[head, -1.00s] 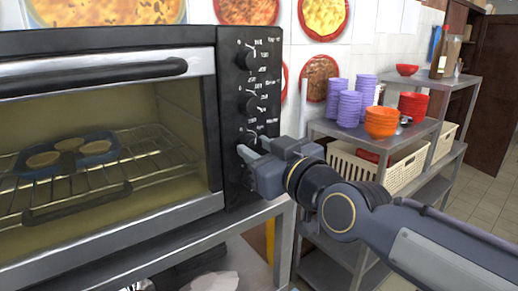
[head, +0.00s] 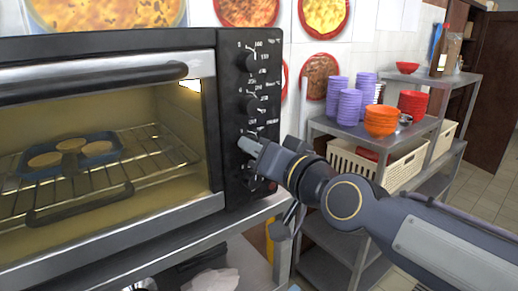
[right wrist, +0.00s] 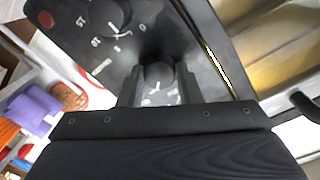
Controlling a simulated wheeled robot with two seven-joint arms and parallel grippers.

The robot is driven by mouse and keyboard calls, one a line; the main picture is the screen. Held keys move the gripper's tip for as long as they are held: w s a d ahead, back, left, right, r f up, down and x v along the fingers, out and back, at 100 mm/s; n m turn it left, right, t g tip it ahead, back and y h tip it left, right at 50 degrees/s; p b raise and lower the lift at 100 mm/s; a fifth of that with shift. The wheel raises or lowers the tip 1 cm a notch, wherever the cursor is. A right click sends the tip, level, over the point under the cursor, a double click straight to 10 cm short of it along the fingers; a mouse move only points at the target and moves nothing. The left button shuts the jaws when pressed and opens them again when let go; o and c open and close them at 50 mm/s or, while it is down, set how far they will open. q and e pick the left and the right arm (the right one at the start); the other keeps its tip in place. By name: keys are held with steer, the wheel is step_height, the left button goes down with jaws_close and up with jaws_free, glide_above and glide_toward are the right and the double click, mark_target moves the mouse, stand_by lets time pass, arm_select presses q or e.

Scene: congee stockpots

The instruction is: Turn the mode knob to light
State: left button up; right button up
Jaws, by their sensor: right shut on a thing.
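The toaster oven's black control panel (head: 236,70) carries a column of knobs. The upper knob (head: 252,62) and the one below it (head: 252,103) show clearly. My right gripper (head: 250,147) is at the knob under those. In the right wrist view that knob, which I take as the mode knob (right wrist: 158,73), sits between the two fingers, and the right gripper is shut on it. Its lettering is mostly hidden or too small to read. Another knob (right wrist: 108,14) with a dial scale lies beyond it. A bright lit spot (head: 190,85) shows inside the oven, upper right. My left gripper is not in view.
A dark muffin tray (head: 70,155) with filled cups sits on the oven rack behind the glass door, which has a long handle (head: 95,83). Right of the oven, a metal shelf (head: 330,128) holds purple cups (head: 349,105), orange bowls (head: 381,121) and cream baskets.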

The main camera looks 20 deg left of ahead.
steer(key=shift+m, duration=0.5)
steer(key=o, duration=1)
steer(key=shift+c, duration=0.2)
steer(key=v, duration=0.8)
steer(key=shift+b, duration=0.35)
steer(key=shift+w, duration=0.1)
